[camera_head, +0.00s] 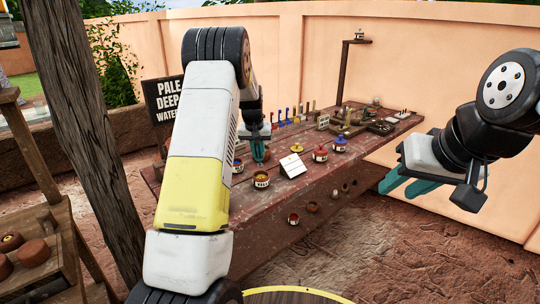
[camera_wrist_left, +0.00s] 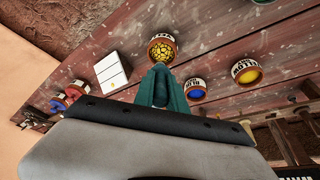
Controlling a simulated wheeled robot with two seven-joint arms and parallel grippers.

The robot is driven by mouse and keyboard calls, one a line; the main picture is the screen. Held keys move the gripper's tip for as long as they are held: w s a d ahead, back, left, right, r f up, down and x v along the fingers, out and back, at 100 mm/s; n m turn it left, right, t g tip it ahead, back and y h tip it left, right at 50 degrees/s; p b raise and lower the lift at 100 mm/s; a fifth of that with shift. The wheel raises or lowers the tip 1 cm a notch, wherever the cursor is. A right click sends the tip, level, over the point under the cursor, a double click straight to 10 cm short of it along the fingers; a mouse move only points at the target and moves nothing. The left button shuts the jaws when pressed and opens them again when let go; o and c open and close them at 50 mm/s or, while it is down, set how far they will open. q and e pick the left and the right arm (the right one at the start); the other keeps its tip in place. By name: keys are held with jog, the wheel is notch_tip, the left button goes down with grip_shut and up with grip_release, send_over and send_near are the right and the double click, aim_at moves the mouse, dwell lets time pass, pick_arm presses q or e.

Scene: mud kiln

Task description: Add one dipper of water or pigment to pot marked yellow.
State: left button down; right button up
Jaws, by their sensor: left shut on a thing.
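My left gripper (camera_head: 259,150) hangs over the table's near-left part, behind a pot with yellowish contents and a white label (camera_head: 261,180). In the left wrist view its teal fingers (camera_wrist_left: 162,88) are together, their tips close to a pot with cracked yellow contents (camera_wrist_left: 162,50). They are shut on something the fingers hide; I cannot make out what. Another labelled pot with yellow contents (camera_wrist_left: 246,73) and a pot with blue contents (camera_wrist_left: 195,89) stand to the right there. The labels are too small to read surely. My right gripper (camera_head: 405,187) is open and empty, off the table's right side.
Several coloured tools (camera_head: 290,115) line the back. A dark sign (camera_head: 165,100) and a wooden post (camera_head: 85,120) stand left.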

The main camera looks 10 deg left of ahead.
pick_arm(q)
jog(key=shift+s+f+t, duration=0.2)
jog(key=shift+s+t, duration=0.35)
jog(key=shift+t, duration=0.15)
jog(key=shift+s+f+t, duration=0.45)
jog(key=shift+s+t, duration=0.1)
jog(key=shift+t, duration=0.4)
jog(key=shift+s+f+t, duration=0.45)
jog(key=shift+s+t, duration=0.05)
jog(key=shift+t, duration=0.5)
jog(key=shift+s+f+t, duration=0.45)
jog(key=shift+s+t, duration=0.1)
jog(key=shift+t, duration=0.4)
jog(key=shift+w+d, duration=0.1)
jog(key=shift+d, duration=0.05)
